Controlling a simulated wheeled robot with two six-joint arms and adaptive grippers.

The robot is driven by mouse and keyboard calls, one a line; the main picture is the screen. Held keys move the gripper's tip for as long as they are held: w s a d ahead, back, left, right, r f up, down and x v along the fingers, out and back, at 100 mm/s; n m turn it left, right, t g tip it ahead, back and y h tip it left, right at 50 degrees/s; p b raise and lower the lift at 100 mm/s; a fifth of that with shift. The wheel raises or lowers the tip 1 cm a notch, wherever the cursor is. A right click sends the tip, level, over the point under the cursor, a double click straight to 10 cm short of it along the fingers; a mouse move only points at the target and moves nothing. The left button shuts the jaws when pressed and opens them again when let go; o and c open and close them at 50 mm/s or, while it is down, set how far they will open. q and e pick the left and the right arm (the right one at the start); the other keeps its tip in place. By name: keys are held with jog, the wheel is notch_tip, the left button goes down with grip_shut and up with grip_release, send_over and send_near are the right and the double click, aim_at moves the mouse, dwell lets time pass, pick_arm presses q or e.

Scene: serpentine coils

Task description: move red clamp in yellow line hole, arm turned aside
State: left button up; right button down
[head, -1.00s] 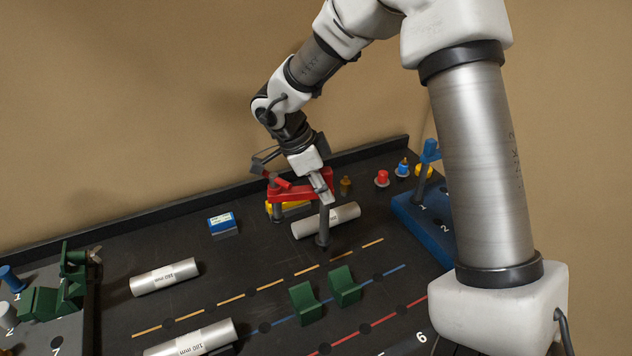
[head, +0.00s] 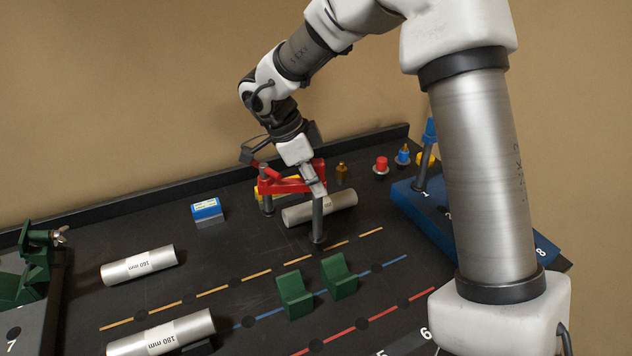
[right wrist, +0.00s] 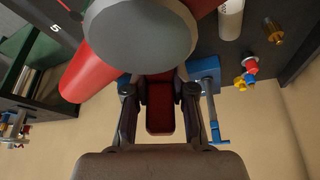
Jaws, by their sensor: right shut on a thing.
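The red clamp (head: 290,184) has a red arm and a dark grey upright post (head: 317,222). My right gripper (head: 312,180) is shut on the red clamp, which also shows between the fingers in the right wrist view (right wrist: 160,108). The post is upright, with its lower end at the yellow line (head: 263,272). Whether it is in a hole or just above one I cannot tell. The clamp's arm points left and back, away from the line. A large grey round end (right wrist: 140,38) fills the top of the right wrist view. My left gripper is not in view.
A silver pipe (head: 338,202) lies just behind the post. Two green V-blocks (head: 340,277) stand on the blue line in front. More pipes lie left (head: 139,265) and front left (head: 162,336). A blue box (head: 207,210) stands behind. A blue rack (head: 405,196) is at right.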

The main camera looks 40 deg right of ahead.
jog(key=shift+d, duration=0.1)
dwell(0.3)
jog(key=shift+p, duration=0.6)
jog(key=shift+f, duration=0.15)
jog(key=shift+f, duration=0.1)
jog(key=shift+f+b, duration=0.55)
jog(key=shift+f, duration=0.95)
jog(key=shift+s+f, duration=0.15)
jog(key=shift+f, duration=0.5)
